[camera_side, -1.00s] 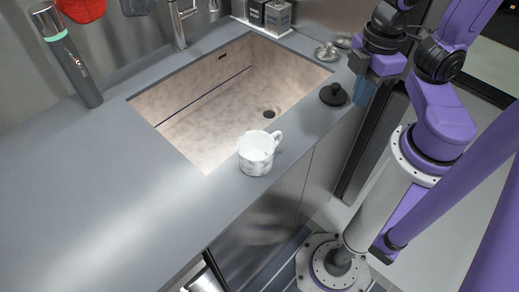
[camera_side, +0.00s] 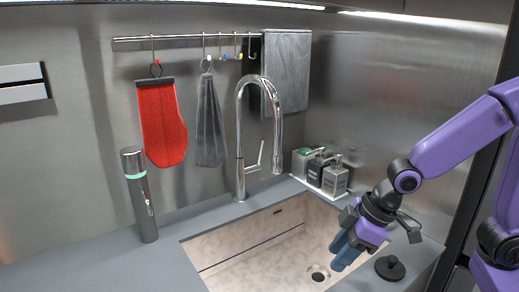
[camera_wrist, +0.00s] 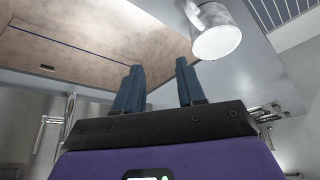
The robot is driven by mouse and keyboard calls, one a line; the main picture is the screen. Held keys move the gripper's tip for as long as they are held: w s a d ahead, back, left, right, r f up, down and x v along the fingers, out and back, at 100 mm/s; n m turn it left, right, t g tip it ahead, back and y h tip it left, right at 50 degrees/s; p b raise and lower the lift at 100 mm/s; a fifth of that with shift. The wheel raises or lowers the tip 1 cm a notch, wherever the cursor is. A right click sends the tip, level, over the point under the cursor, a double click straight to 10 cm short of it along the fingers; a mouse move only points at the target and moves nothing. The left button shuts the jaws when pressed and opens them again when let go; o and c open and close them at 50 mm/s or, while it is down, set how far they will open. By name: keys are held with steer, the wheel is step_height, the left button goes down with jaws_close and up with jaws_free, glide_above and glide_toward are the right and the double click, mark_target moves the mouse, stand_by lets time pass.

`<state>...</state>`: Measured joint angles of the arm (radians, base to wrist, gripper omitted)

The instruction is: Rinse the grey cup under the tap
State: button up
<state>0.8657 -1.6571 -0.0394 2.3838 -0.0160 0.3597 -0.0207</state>
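A pale white-grey cup (camera_wrist: 217,32) with a handle stands on the counter by the sink's edge in the wrist view. It is outside the side view now. My gripper (camera_wrist: 158,66) has its two blue fingers apart with nothing between them, and the cup is beyond the fingers to the upper right. In the side view my gripper (camera_side: 345,251) hangs over the right part of the sink. The chrome tap (camera_side: 243,140) arches over the back of the sink, with a lever on its right. No water flow shows. The beige sink (camera_side: 235,265) looks empty.
A dark round stopper (camera_side: 390,268) sits on the counter right of the sink. Several soap bottles (camera_side: 333,178) stand at the back corner. A tall dark cylinder (camera_side: 140,200) stands left. A red mitt (camera_side: 162,125) and grey cloths hang on the wall rail.

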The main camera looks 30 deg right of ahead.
steer(key=w+m+t, duration=0.2)
steer(key=w+t, duration=0.1)
steer(key=w, duration=0.7)
steer(key=m+t, duration=0.5)
steer(key=t, duration=0.6)
glide_toward(259, 154)
steer(key=s+d+r, duration=0.2)
steer(key=s+r, duration=0.1)
steer(key=s, duration=0.3)
steer(key=x, duration=1.7)
steer(key=shift+a+r, duration=0.15)
steer(key=shift+r, duration=0.05)
jaws_close()
